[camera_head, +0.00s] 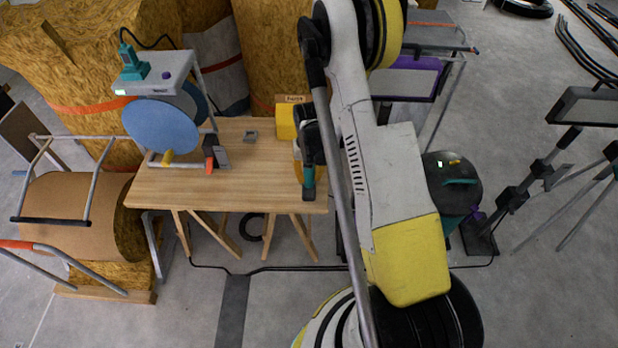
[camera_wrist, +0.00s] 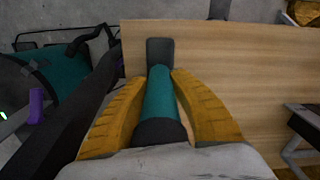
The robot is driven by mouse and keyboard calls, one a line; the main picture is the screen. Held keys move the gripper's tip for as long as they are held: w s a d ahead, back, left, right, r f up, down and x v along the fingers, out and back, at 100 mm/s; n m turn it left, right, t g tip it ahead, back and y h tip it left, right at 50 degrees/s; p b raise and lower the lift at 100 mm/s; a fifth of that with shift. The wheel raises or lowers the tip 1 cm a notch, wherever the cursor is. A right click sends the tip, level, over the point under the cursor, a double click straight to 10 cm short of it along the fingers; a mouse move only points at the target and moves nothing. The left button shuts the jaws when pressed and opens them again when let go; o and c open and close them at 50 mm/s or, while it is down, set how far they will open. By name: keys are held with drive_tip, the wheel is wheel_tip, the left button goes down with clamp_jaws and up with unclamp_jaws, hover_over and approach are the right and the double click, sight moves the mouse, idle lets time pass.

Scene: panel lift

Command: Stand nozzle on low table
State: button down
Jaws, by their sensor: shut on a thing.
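The nozzle is a teal tube with a dark flat end; it (camera_wrist: 159,92) lies between the orange fingers of my gripper (camera_wrist: 172,100) in the wrist view, and the gripper is shut on it. In the head view the nozzle (camera_head: 308,177) hangs roughly upright at the right end of the low table (camera_head: 230,194), partly beside my dark wrist. The table has a light wooden top on trestle legs; its top (camera_wrist: 250,60) fills much of the wrist view behind the nozzle. I cannot tell whether the dark end touches the wood.
A blue disc (camera_head: 160,127) on a grey stand occupies the table's left side. The table's front middle is clear. A teal and black canister (camera_head: 452,182) stands right of my arm. A black cable crosses the floor.

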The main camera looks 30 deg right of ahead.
drive_tip(key=shift+f, duration=0.1)
drive_tip(key=c, duration=1.2)
unclamp_jaws()
wheel_tip(320, 180, up, 13)
drive_tip(key=p, duration=0.5)
drive_tip(key=shift+a+f, duration=0.1)
drive_tip(key=s+a+r+n+t, duration=0.1)
drive_tip(key=s+a+r, duration=0.15)
drive_tip(key=r, duration=0.45)
drive_tip(key=s+a+r+n+t, duration=0.1)
drive_tip(key=s+a+r+t, duration=0.1)
drive_tip(key=a+r, duration=0.35)
drive_tip(key=s+a+r+n+t, duration=0.1)
drive_tip(key=s+a+r, duration=0.15)
drive_tip(key=r, duration=0.65)
drive_tip(key=s+a+r+t, duration=0.1)
drive_tip(key=s, duration=0.2)
drive_tip(key=s+a+r+n+t, duration=0.1)
drive_tip(key=s+a+r, duration=0.1)
drive_tip(key=s, duration=0.1)
drive_tip(key=s+a+r+t, duration=0.1)
drive_tip(key=s+a, duration=0.1)
drive_tip(key=s, duration=0.1)
drive_tip(key=shift+s+r+n, duration=0.2)
drive_tip(key=shift+s+n, duration=0.1)
